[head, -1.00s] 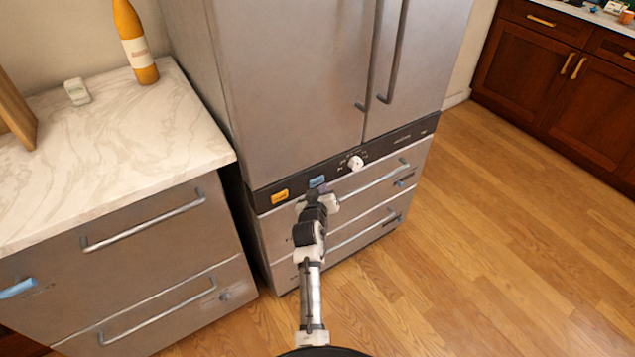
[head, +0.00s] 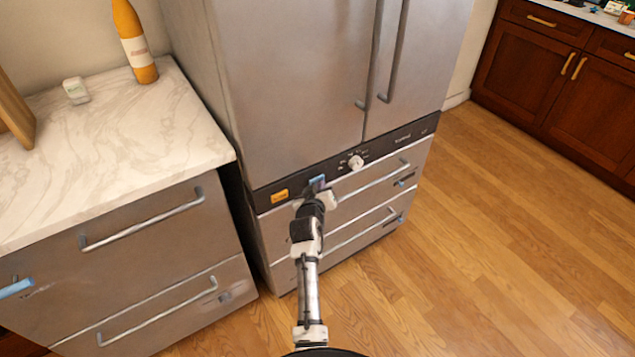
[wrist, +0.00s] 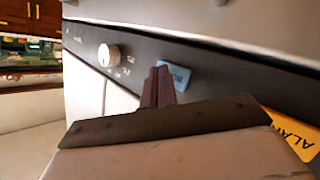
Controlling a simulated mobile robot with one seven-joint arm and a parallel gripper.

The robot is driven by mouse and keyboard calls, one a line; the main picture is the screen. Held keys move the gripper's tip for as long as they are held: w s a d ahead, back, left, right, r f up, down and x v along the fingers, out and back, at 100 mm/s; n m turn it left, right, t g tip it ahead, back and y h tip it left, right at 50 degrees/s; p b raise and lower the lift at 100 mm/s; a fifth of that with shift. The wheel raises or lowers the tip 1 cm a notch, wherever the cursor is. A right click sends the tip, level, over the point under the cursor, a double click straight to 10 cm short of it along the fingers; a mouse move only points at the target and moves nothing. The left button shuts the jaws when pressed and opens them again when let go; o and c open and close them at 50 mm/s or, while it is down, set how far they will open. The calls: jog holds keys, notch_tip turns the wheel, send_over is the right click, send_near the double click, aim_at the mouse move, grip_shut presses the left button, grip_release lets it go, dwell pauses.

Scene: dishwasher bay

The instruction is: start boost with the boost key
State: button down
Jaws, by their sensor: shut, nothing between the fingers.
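A blue key (head: 317,180) sits on the dark control strip (head: 370,153) of the steel appliance, between an orange key and a white dial. In the wrist view the blue key (wrist: 176,73) carries small lettering, partly hidden by my fingers. My gripper (head: 319,188) is shut and empty. In the wrist view its dark fingertips (wrist: 158,70) are together and overlap the left part of the blue key. I cannot tell whether they touch it.
The orange key (head: 280,196) is left of the blue one and the white dial (head: 356,162) right of it. Drawer handles (head: 375,180) stick out below the strip. A marble counter (head: 120,130) with a bottle (head: 136,45) stands at left. Wood floor is clear at right.

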jog(key=shift+w+a, duration=0.1)
dwell(0.5)
jog(key=shift+s+d+p, duration=0.4)
jog(key=shift+s+d, duration=0.05)
jog(key=shift+s, duration=0.2)
jog(key=shift+s+d+p, duration=0.7)
jog(key=shift+s+d, duration=0.05)
jog(key=shift+s, duration=0.3)
jog(key=shift+s+d+p, duration=0.65)
jog(key=shift+s+d, duration=0.1)
jog(key=shift+s, duration=0.25)
